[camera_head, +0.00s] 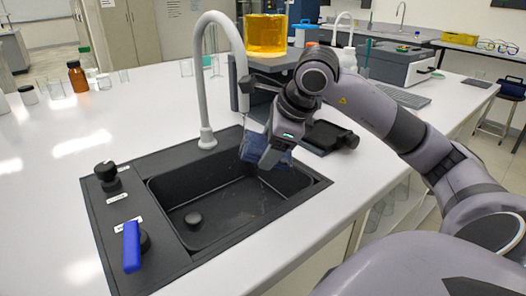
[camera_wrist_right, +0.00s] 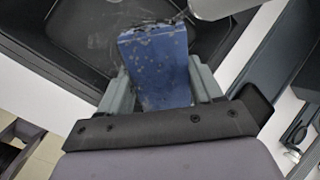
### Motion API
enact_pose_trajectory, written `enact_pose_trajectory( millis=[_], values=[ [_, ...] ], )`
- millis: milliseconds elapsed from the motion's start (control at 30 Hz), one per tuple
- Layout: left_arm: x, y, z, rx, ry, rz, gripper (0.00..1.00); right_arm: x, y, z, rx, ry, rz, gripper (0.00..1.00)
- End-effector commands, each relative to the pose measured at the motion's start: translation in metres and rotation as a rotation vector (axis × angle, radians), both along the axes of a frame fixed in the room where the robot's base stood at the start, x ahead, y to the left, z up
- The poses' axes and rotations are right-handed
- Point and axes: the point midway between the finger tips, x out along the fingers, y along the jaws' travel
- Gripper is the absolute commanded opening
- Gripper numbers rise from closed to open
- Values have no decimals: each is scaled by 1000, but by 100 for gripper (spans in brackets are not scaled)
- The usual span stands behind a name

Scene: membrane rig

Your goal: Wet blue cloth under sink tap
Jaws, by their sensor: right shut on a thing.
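The blue cloth (camera_wrist_right: 155,62) is a folded block with pale specks on it, held between the fingers of my right gripper (camera_head: 263,152). The gripper is shut on it over the back right part of the black sink (camera_head: 110,237). In the head view the cloth (camera_head: 281,158) is partly hidden by the gripper. The grey gooseneck tap (camera_head: 204,88) arches over the basin, and its spout end comes down close to the gripper. In the wrist view the tap's end (camera_wrist_right: 213,7) is just beyond the cloth's top edge. My left gripper is not in view.
A blue lever (camera_head: 131,247) and a black knob (camera_head: 106,171) sit on the sink's left rim. A drain plug (camera_head: 193,219) is in the basin. A container of amber liquid (camera_head: 266,34) stands behind the tap. The white counter left of the sink is clear nearby.

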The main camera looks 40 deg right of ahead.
Motion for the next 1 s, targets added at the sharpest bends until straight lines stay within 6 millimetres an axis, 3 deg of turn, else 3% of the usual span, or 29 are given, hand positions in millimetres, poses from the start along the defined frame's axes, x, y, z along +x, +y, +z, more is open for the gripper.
enact_pose_trajectory(
  millis=[700, 1000],
  values=[
    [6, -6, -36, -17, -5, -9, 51, -56, 12, -3, -2, 0, 0, 41],
    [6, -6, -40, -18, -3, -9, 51, -63, 14, 0, -1, 2, 1, 41]
  ],
)
